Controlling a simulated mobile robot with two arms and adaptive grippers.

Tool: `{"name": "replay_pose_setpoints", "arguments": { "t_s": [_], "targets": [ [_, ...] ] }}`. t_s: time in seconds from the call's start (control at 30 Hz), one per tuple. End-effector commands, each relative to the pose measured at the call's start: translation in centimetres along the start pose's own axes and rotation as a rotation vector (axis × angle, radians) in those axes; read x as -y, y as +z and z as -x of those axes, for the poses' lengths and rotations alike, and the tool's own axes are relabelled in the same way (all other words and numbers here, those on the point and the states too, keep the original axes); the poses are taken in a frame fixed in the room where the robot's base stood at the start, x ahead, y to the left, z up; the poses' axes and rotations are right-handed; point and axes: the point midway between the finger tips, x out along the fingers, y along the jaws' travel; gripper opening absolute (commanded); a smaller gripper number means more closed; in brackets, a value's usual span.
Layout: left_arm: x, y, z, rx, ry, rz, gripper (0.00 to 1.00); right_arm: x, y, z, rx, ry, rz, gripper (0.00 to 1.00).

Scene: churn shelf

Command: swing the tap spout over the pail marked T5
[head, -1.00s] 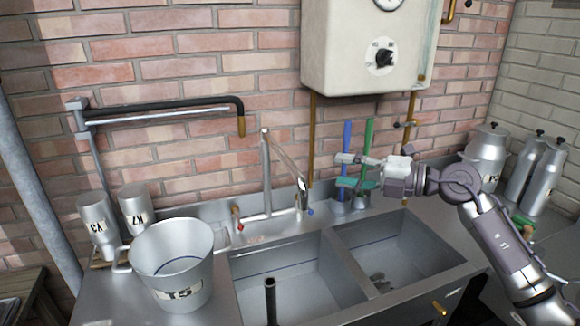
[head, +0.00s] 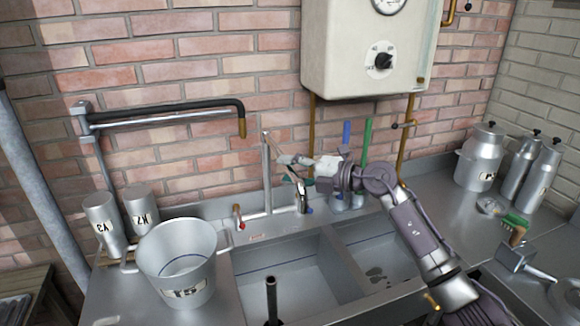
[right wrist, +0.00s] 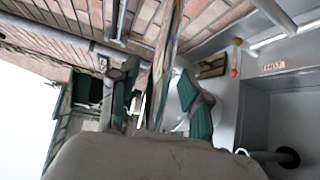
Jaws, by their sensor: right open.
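The tap has an upright post (head: 267,175) behind the sink. Its spout (head: 303,200) slopes from the post's top towards the right and down, its end over the back of the sink, partly hidden by my gripper. The pail marked T5 (head: 185,262) stands upright on the counter left of the sink, away from the spout. My right gripper (head: 287,168) is open at the spout. In the right wrist view its teal-padded fingers (right wrist: 160,105) lie either side of a shiny metal length, seemingly the spout; contact cannot be told. My left gripper is not in view.
Two small cans (head: 103,220) stand behind the pail. A wall-mounted pipe arm (head: 160,115) hangs above them. Blue and green handles (head: 367,140) stand behind my right gripper. A dark upright tube (head: 272,300) rises in front. Metal churns (head: 481,160) stand at right.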

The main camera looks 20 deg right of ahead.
Motion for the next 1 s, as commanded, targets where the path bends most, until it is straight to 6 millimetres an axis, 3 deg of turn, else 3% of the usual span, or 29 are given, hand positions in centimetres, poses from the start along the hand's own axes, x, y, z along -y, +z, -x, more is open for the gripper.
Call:
{"name": "replay_pose_setpoints", "arguments": {
  "t_s": [0.27, 0.57, 1.0],
  "targets": [
    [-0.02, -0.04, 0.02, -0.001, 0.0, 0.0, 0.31, 0.0, 0.01, -0.15, 0.001, 0.0, 0.001, 0.47],
    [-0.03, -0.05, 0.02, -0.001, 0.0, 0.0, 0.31, -0.01, 0.01, -0.12, 0.0, 0.001, 0.001, 0.0],
    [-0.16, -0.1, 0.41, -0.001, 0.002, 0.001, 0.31, -0.13, 0.02, -0.3, 0.005, -0.001, -0.001, 0.0]
  ]
}}
